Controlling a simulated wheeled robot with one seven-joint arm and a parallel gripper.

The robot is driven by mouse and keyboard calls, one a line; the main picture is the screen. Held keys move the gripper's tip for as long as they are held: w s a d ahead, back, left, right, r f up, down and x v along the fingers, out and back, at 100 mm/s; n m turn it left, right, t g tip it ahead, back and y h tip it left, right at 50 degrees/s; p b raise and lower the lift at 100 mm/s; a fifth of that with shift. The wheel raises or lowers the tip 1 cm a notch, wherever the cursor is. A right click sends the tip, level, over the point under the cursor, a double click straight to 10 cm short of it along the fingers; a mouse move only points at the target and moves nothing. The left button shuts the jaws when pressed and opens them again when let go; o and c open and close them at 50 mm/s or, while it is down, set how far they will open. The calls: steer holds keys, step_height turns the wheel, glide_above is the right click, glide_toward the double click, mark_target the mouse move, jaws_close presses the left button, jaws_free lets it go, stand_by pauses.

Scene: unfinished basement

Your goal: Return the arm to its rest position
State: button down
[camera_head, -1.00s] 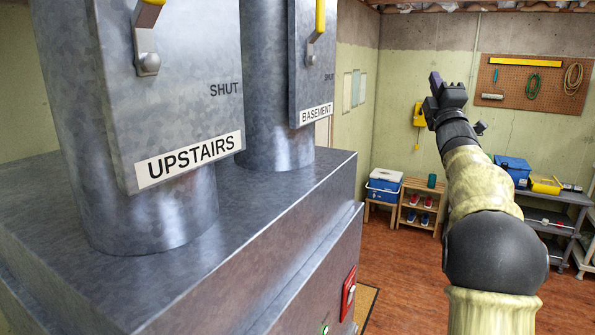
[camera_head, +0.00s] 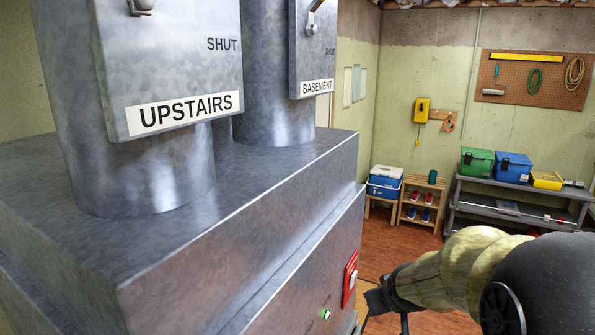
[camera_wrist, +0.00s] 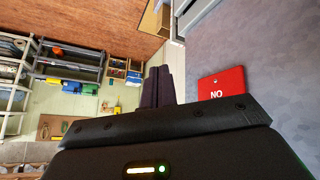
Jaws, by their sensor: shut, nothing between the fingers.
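My arm (camera_head: 455,272) is folded low at the lower right of the head view. My gripper (camera_head: 375,299) is low beside the grey metal cabinet's front side, partly cut off by the picture's bottom edge. In the wrist view the two dark fingers of my gripper (camera_wrist: 164,87) lie together, empty. A red plate reading "NO" (camera_wrist: 221,82) shows to the right of the fingers there, on a grey metal face. I cannot tell how wide the gap between the gripper and that face is.
The grey metal cabinet (camera_head: 250,225) with two ducts, labelled UPSTAIRS (camera_head: 182,114) and BASEMENT (camera_head: 316,87), fills the left. It carries a red switch plate (camera_head: 350,278) and a green light (camera_head: 326,314). A cooler (camera_head: 385,182) and grey shelf (camera_head: 510,208) stand against the far wall. Open floor lies between.

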steer(key=s+a+f+m+g, duration=0.1)
steer(key=s+f, duration=0.3)
steer(key=s, duration=0.4)
steer(key=s+a+f+m+g, duration=0.1)
steer(key=s+a+f+g, duration=0.2)
steer(key=s, duration=0.5)
step_height(320, 180, down, 2)
steer(key=shift+s+f+g+y+b, duration=0.1)
steer(key=shift+s+g+y+b, duration=0.15)
steer(key=shift+g+y+b, duration=0.3)
steer(key=shift+a, duration=0.1)
